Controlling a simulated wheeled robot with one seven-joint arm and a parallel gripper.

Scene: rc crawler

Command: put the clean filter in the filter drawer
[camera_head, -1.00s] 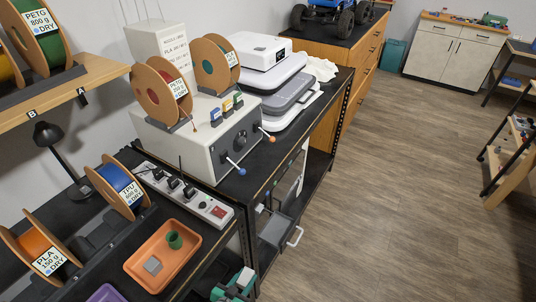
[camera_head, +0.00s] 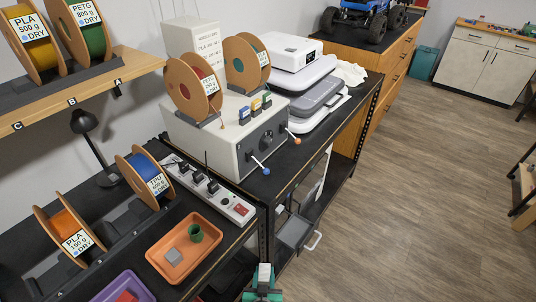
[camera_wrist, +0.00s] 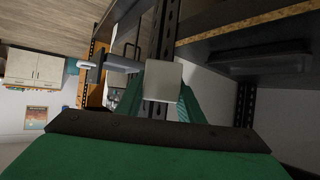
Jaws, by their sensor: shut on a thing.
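The clean filter appears to be a small white block (camera_wrist: 163,80), held between the green fingers of my gripper (camera_wrist: 160,100) in the wrist view. In the head view the block (camera_head: 265,271) shows at the bottom edge, with my green gripper (camera_head: 262,292) around it. The filter drawer seems to be the grey drawer (camera_head: 295,232) under the bench, pulled out, with a pale handle on its front. My gripper is in front of and below it in the picture, apart from it. The drawer's inside is too small to read.
An orange tray (camera_head: 156,256) on the bench holds a grey block (camera_head: 173,257) and a green cup (camera_head: 195,233). A grey machine (camera_head: 215,150) with levers stands behind. A black bench post (camera_head: 263,232) is close to my gripper. The floor (camera_head: 400,200) at right is clear.

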